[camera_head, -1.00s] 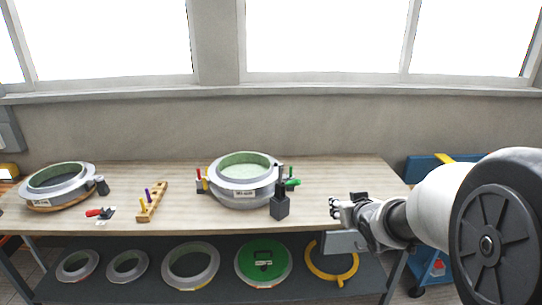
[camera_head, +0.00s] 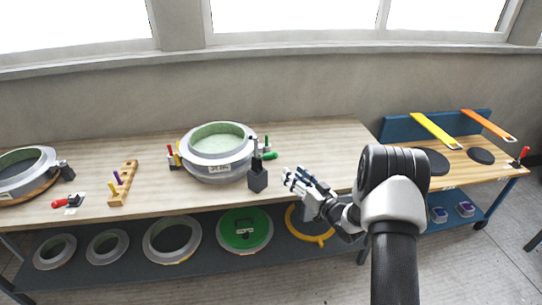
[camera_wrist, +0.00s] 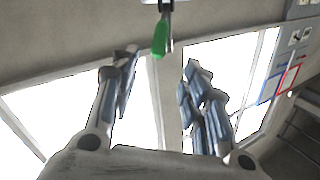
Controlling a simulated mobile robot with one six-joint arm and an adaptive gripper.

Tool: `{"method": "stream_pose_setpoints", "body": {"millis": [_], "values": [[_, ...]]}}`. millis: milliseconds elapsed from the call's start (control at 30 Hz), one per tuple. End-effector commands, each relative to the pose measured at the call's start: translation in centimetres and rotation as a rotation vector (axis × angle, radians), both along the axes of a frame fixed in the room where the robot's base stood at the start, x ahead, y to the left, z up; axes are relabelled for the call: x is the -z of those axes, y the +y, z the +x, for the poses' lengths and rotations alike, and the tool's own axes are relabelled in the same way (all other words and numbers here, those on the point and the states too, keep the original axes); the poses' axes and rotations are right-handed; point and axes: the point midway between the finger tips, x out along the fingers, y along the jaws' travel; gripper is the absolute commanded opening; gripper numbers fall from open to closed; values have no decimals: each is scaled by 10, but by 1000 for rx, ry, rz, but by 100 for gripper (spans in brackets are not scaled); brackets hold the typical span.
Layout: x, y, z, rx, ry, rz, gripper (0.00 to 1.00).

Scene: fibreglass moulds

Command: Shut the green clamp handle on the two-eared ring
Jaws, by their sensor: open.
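The two-eared ring (camera_head: 219,170) is a grey mould with a pale green inside, standing on the bench in the head view. The green clamp handle (camera_head: 270,156) sticks out at its right side, behind a dark block. The green handle also shows at the top middle of the wrist view (camera_wrist: 160,38), hanging from a metal clamp part. My gripper (camera_head: 291,178) is open and empty, to the right of the ring and apart from the handle. In the wrist view my gripper's fingers (camera_wrist: 158,75) are spread on either side below the handle, with a gap between.
A dark block with upright tools (camera_head: 257,180) stands just in front of the handle. A wooden peg rack (camera_head: 122,185) and a red-handled clamp (camera_head: 68,202) lie further left.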

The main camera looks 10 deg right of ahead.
Motion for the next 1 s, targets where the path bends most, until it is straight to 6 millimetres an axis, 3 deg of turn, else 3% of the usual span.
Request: {"method": "stream_pose_setpoints", "body": {"millis": [400,600,1000], "values": [[2,40,84,-2,-2,-2,42],[2,53,114,-1,-1,-2,42],[0,60,130,1,1,-1,42]]}}
